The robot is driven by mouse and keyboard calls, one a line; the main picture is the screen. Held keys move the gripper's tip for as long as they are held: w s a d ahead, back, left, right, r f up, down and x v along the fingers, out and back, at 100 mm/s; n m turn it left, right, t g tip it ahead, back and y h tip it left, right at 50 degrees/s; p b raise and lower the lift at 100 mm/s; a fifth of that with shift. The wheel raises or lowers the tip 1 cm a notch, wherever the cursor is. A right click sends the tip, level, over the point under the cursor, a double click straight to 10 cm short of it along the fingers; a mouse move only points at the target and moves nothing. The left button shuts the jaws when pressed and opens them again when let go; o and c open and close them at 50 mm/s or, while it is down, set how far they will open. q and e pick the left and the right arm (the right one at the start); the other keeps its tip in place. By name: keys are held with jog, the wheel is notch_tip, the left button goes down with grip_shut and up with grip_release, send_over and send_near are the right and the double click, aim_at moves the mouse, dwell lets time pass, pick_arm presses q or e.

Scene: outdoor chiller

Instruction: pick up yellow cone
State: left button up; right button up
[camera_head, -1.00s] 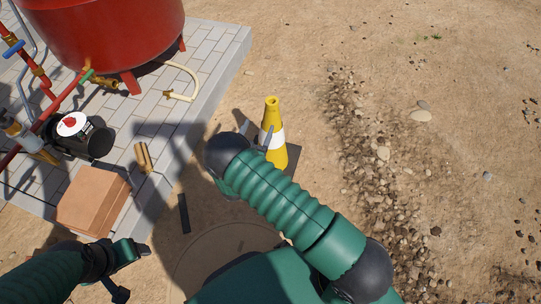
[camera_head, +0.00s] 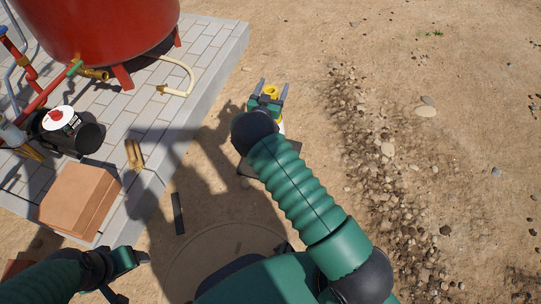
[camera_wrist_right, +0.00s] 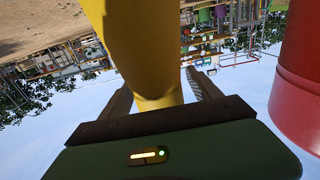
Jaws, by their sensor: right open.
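The yellow cone (camera_head: 271,93) with a white band stands on the sandy ground. Its top shows between the two raised fingers of my right gripper (camera_head: 272,88), and my right wrist and forearm hide most of its body. In the right wrist view, the yellow cone (camera_wrist_right: 145,45) passes between the spread fingers of my right gripper (camera_wrist_right: 163,90). The fingers are open around it; I cannot tell whether they touch it. My left gripper (camera_head: 133,279) is open and empty at the lower left, far from the cone.
A red tank (camera_head: 95,35) with pipes stands on a paved slab (camera_head: 215,65) at the upper left. A brown box (camera_head: 78,200) and a black cylinder with a white top (camera_head: 70,132) are at left. Stones (camera_head: 388,150) lie to the right. Open sand lies beyond the cone.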

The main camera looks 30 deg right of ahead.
jog(key=shift+r, duration=0.15)
grip_shut()
dwell(0.4)
jog(key=shift+r, duration=0.1)
